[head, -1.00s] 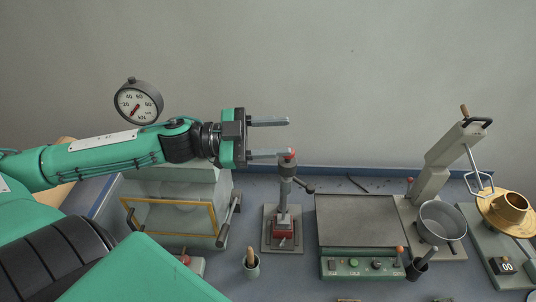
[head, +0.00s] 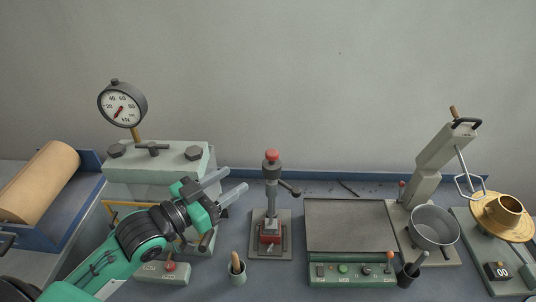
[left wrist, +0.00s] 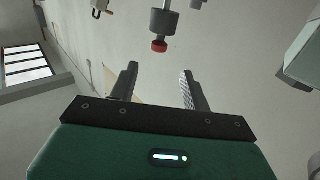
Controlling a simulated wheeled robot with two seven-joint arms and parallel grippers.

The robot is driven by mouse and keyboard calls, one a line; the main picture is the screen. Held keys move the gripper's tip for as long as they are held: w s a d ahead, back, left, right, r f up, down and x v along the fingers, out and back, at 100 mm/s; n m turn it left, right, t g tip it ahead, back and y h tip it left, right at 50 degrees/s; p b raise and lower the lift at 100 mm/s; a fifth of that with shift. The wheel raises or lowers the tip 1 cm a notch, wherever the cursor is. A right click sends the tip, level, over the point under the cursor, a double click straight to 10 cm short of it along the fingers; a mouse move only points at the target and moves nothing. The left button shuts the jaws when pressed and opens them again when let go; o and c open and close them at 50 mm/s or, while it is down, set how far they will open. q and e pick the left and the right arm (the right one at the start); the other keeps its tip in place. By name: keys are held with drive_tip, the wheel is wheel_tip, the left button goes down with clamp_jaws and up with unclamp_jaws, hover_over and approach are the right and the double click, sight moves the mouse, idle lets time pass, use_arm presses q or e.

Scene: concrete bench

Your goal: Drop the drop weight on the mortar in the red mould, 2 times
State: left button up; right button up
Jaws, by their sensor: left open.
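The drop weight (head: 271,172) is a dark cylinder with a red knob on top, high on the upright rod of its small stand in the middle of the bench. The red mould (head: 270,232) sits at the foot of that stand; the mortar in it is hard to make out. My left gripper (head: 236,179) is open and empty, left of the drop weight and apart from it, fingers pointing up and right. In the left wrist view the red knob and drop weight (left wrist: 163,22) show beyond the open left gripper (left wrist: 158,69). My right gripper is not in view.
A press with a dial gauge (head: 122,104) stands behind my left arm. A small cup (head: 237,272) stands in front, left of the stand.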

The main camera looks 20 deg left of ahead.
sight(267, 157)
use_arm(q)
drive_tip(key=p+x, duration=0.4)
drive_tip(key=x, duration=0.8)
drive_tip(key=shift+r, duration=0.1)
drive_tip(key=shift+w+d, duration=0.3)
drive_tip(key=shift+w, duration=0.1)
clamp_jaws()
